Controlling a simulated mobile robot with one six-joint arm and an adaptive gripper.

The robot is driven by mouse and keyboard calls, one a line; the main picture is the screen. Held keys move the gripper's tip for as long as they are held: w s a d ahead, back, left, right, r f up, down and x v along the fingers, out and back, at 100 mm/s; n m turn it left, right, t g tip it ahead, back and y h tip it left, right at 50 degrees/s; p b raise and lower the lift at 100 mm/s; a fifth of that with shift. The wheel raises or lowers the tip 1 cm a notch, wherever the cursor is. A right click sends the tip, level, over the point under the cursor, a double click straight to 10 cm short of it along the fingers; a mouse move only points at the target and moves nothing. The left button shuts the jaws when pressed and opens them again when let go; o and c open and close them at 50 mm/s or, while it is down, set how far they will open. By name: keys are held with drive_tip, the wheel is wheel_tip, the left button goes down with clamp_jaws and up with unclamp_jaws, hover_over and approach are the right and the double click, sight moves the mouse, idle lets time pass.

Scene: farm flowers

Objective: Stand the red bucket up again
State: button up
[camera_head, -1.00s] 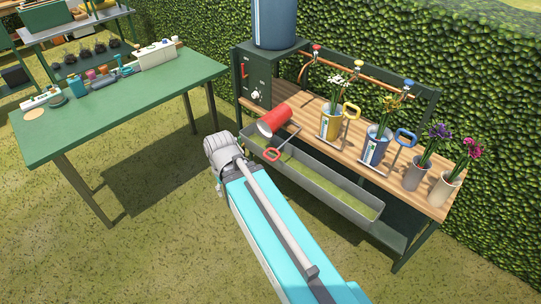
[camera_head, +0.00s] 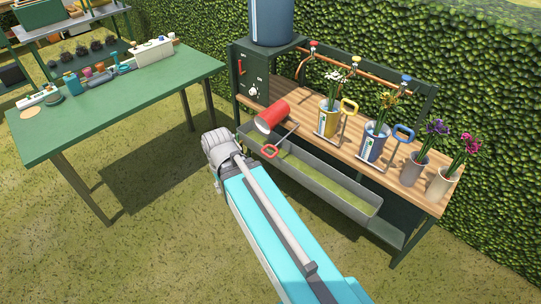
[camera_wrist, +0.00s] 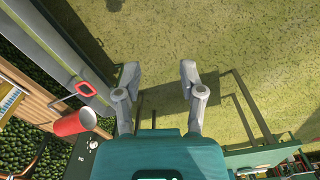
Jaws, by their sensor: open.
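The red bucket (camera_head: 271,116) lies on its side on the wooden bench top (camera_head: 403,178), near the left end. Its red handle (camera_head: 269,151) sticks out over the grey trough (camera_head: 318,187) at the bench front. In the wrist view the bucket (camera_wrist: 76,122) and its handle (camera_wrist: 85,90) are at the left, apart from my gripper. My gripper (camera_wrist: 159,75) is open and empty, its fingers spread above the grass. In the head view my arm hides the gripper's fingers.
A yellow bucket (camera_head: 328,122) and a blue bucket (camera_head: 374,142) with flowers stand right of the red one, with two pots beyond. A control box (camera_head: 262,75) and copper pipe with taps stand behind. A green table (camera_head: 160,82) is at the left, with grass between.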

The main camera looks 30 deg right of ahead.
drive_tip(key=shift+w+d+f+b, duration=0.1)
drive_tip(key=shift+w+f+b, duration=0.1)
drive_tip(key=shift+f+b, duration=0.2)
drive_tip(key=c, duration=0.4)
drive_tip(key=w+d+f+m+y+b, duration=0.1)
drive_tip(key=w+f+m+b, duration=0.1)
drive_tip(key=f+b, duration=0.1)
drive_tip(key=w+d+f+m+t+b, duration=0.1)
drive_tip(key=w+d+f+m+b, duration=0.1)
drive_tip(key=f+m+b, duration=0.1)
drive_tip(key=w+d+f+m+t+y+b, duration=0.1)
drive_tip(key=w+d+f+m+b, duration=0.1)
drive_tip(key=w+f+m+b, duration=0.1)
drive_tip(key=shift+d+f+y+b, duration=0.1)
drive_tip(key=shift+f+y+b, duration=0.2)
drive_tip(key=shift+f+b, duration=0.55)
clamp_jaws()
drive_tip(key=w+d+f+m+t+b, duration=0.3)
drive_tip(key=d+f+m+b, duration=0.3)
drive_tip(key=d+m+b, duration=0.2)
drive_tip(key=w+d+f+m+t+y+b, duration=0.1)
drive_tip(key=w+d+f+m+t+b, duration=0.2)
drive_tip(key=d+b, duration=0.8)
drive_tip(key=w+d+f+m+t+b, duration=0.3)
drive_tip(key=w+d+f+m+b, duration=0.3)
drive_tip(key=d+f+m+b, duration=0.4)
drive_tip(key=shift+d+f+m+b, duration=0.3)
drive_tip(key=shift+d+f+m, duration=0.55)
drive_tip(key=shift+m, duration=1.15)
drive_tip(key=shift+w+r, duration=0.1)
